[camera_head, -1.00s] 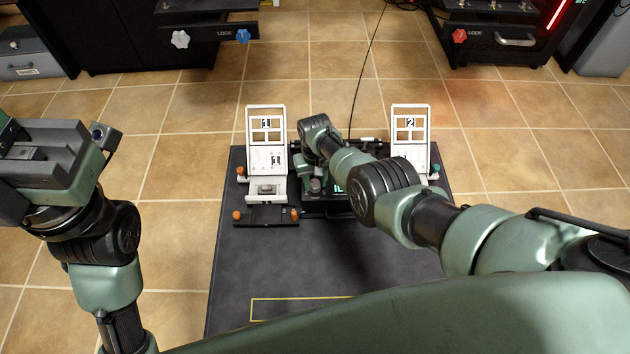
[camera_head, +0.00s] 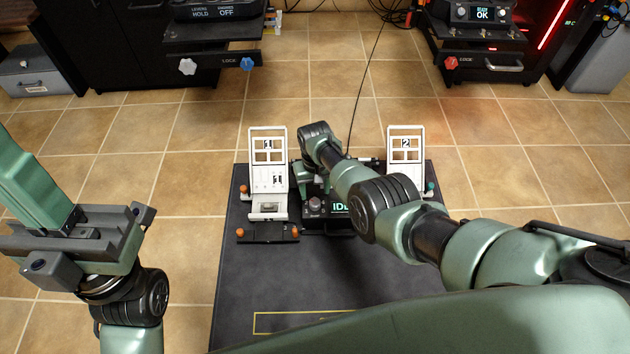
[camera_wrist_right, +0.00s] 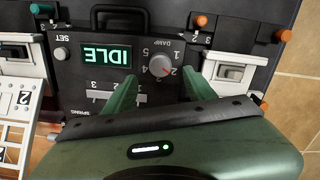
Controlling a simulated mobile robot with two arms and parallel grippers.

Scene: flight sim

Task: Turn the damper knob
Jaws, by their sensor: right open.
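The damper knob is a round grey dial (camera_wrist_right: 160,66) marked DAMP in the right wrist view, with numbers around it. In the head view the knob (camera_head: 316,205) is left of the IDLE display (camera_head: 340,208), and my right arm reaches over the panel, hiding most of the gripper.
White frames numbered 1 (camera_head: 268,150) and 2 (camera_head: 405,150) stand on either side of the panel. It sits on a dark mat (camera_head: 270,285) on the tiled floor. Dark consoles (camera_head: 210,55) stand at the back.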

